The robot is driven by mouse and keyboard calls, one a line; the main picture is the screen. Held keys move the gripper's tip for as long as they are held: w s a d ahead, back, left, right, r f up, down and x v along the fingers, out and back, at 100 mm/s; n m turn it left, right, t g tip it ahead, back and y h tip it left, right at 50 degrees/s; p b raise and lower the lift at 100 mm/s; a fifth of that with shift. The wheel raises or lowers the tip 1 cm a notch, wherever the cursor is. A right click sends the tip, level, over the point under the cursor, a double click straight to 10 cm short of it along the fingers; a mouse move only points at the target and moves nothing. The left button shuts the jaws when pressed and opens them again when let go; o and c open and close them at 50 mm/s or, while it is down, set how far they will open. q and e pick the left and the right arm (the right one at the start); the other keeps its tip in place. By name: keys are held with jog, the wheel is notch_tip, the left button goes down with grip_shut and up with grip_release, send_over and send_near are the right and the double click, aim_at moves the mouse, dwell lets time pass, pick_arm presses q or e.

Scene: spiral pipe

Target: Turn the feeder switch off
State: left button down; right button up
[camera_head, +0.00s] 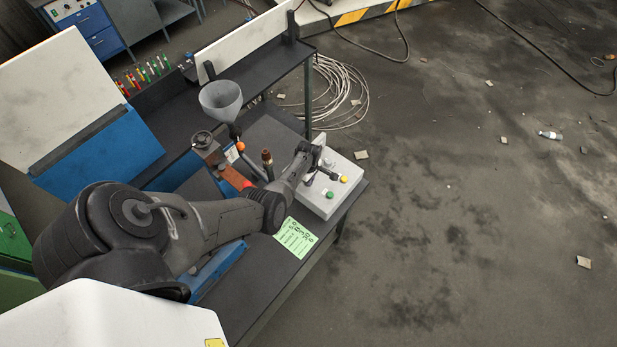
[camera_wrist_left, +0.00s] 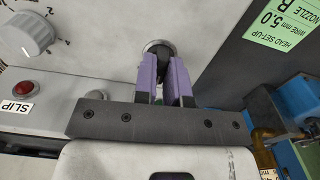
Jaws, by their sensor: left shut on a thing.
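In the left wrist view, the purple fingers of my left gripper (camera_wrist_left: 166,80) are close together on a dark switch knob (camera_wrist_left: 158,48) with a round metal collar on the panel. The fingers hide most of the knob, and I cannot read its setting. I do not see my right gripper.
The wrist view shows a numbered dial (camera_wrist_left: 30,34), a red lamp (camera_wrist_left: 24,89) and a SLIP label (camera_wrist_left: 15,107) on the panel. A green card (camera_head: 296,237) lies on the bench beside the box. A grey funnel (camera_head: 221,99) stands behind my arm.

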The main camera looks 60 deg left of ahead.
pick_arm(q)
jog(key=n, duration=0.5)
jog(key=shift+n, duration=0.5)
dwell(0.4)
jog(key=c, duration=1.2)
grip_release()
